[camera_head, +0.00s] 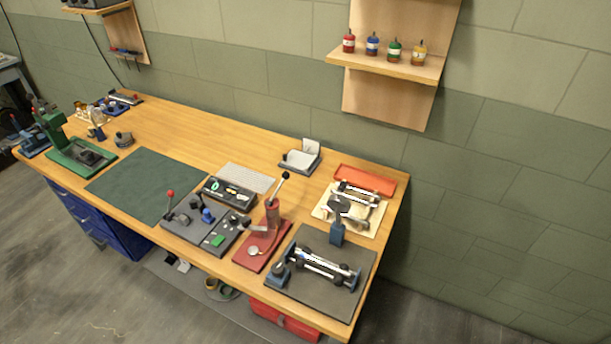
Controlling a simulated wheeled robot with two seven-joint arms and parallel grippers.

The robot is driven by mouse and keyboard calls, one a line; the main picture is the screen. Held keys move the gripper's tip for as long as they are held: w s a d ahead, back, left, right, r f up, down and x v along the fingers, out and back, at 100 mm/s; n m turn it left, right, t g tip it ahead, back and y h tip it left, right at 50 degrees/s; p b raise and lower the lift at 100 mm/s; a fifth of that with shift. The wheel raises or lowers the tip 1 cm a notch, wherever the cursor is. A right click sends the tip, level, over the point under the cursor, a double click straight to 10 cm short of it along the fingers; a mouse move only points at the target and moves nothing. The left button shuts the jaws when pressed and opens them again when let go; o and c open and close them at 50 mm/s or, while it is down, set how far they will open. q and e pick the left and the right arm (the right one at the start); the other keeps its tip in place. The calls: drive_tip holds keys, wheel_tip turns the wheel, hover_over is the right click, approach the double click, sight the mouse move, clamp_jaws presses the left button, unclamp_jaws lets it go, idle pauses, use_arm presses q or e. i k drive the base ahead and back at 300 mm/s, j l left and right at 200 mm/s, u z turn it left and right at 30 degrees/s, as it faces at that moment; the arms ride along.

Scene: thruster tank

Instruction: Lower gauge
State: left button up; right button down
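A red stand (273,211) with a black-knobbed lever (281,187) stands upright near the front edge of the wooden bench, right of centre. Its red base (252,262) carries a small pale round part (253,250), and a grey arm reaches left from its column above the base. I cannot tell for certain which of these parts is the gauge, and no dial marks can be read. Neither of my grippers is in view.
Grey control boxes (186,219) with a red-knobbed lever sit left of the stand. A dark mat (309,239) with a metal rod assembly lies to its right. A green mat (134,184) is bare. A shelf (388,66) with small bottles hangs above.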

sight(337, 204)
drive_tip(key=i+l+u, duration=0.2)
drive_tip(key=l+u, duration=0.2)
drive_tip(key=l, duration=0.2)
drive_tip(key=i+l+u, duration=0.15)
drive_tip(key=l+u, duration=0.25)
drive_tip(key=l, duration=0.25)
drive_tip(key=l+u, duration=0.4)
drive_tip(key=l, duration=0.25)
drive_tip(key=l+u, duration=0.45)
drive_tip(key=l, duration=0.25)
drive_tip(key=k+l+u, duration=0.15)
drive_tip(key=l+u, duration=0.25)
drive_tip(key=l, duration=0.25)
